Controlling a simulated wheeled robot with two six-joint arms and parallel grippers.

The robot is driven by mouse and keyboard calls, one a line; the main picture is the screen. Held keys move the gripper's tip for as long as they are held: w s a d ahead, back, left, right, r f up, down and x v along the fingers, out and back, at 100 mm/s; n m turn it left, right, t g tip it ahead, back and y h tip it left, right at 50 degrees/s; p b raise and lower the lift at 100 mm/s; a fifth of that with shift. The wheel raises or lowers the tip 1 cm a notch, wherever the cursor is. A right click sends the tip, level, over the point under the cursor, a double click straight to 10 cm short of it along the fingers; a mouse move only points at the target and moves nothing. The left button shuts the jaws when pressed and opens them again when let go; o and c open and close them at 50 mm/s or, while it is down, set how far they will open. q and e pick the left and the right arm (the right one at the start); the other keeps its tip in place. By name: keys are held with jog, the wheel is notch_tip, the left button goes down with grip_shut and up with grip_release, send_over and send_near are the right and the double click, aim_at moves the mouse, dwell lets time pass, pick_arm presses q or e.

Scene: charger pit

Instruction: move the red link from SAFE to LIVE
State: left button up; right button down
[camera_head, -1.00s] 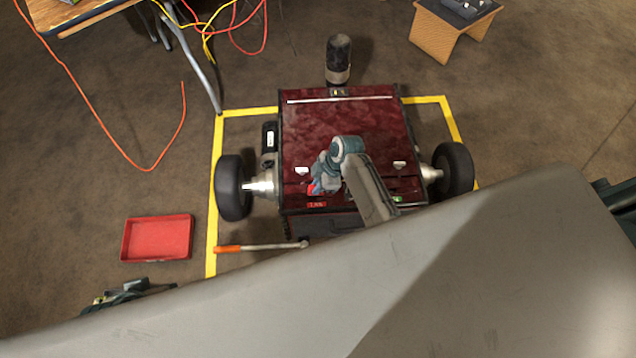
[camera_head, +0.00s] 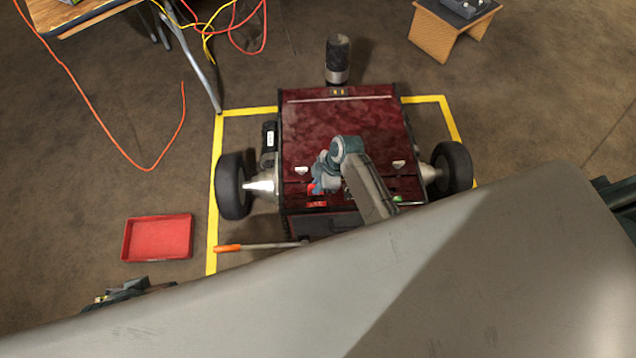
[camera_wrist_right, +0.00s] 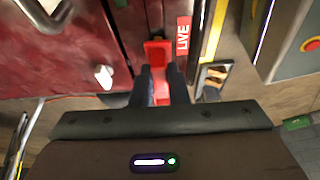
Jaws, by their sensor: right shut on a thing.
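My right gripper (camera_wrist_right: 161,84) is shut on the red link (camera_wrist_right: 156,54), which shows between and beyond its fingers in the wrist view. The link is beside the red LIVE label (camera_wrist_right: 183,37), over a dark slot in the dark red machine. Whether it is seated or just above the slot I cannot tell. In the head view the right gripper (camera_head: 314,187) is at the machine's near left, just above the LIVE label (camera_head: 317,204). A green label (camera_head: 397,199), its text unreadable, is at the near right. My left gripper (camera_head: 122,292) shows partly at the lower left; its jaws are unclear.
The machine (camera_head: 340,130) stands inside a yellow floor outline (camera_head: 213,220) with wheels at both sides. A red tray (camera_head: 157,238) and an orange-handled bar (camera_head: 260,246) lie on the floor. Cables (camera_head: 150,165) and a table (camera_head: 85,15) are at the upper left.

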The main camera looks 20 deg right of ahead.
pick_arm(q)
jog(key=shift+f+b, duration=0.65)
jog(key=shift+b, duration=0.05)
pick_arm(e)
jog(key=shift+f, duration=1.4)
jog(key=c, duration=1.3)
grip_release()
jog(key=shift+c, duration=0.2)
pick_arm(q)
jog(key=shift+s+a+r+g+y+p, duration=0.35)
jog(key=shift+a+g+p, duration=0.2)
jog(key=shift+p, duration=0.55)
pick_arm(e)
jog(key=v, duration=1)
jog(key=shift+r, duration=0.4)
pick_arm(q)
jog(key=shift+w, duration=0.1)
pick_arm(e)
jog(key=shift+s+d, duration=0.1)
